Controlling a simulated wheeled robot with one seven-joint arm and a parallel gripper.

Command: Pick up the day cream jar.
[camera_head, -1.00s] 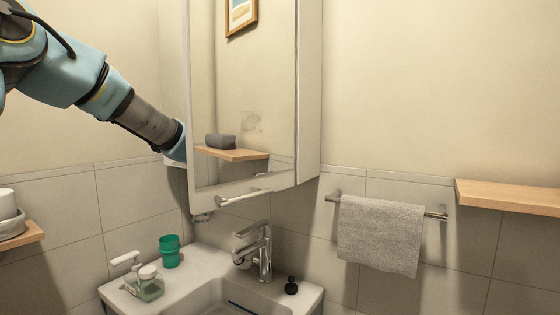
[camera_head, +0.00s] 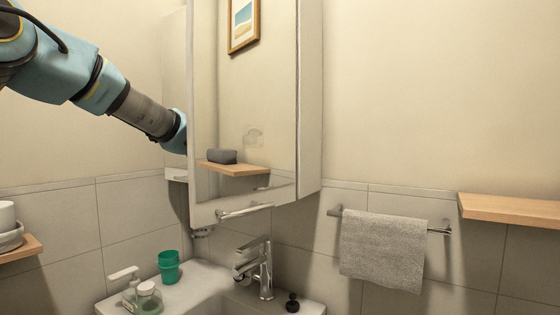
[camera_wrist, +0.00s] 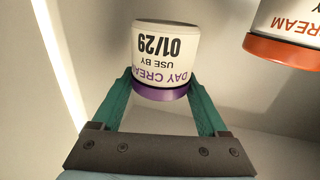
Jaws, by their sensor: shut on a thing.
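The day cream jar (camera_wrist: 163,50) is white with dark print and a purple band, and reads "DAY CREAM" and "USE BY 01/29" upside down in the wrist view. My gripper (camera_wrist: 162,84) is shut on it, with a green finger on each side near the purple band. In the head view my arm reaches behind the mirrored cabinet door (camera_head: 240,110), which hides the gripper and the jar.
A second cream jar (camera_wrist: 290,35) with an orange-red band is close by at upper right in the wrist view. Pale cabinet walls surround the jars. Below are a faucet (camera_head: 262,268), a green cup (camera_head: 169,267) and a soap dispenser (camera_head: 130,288).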

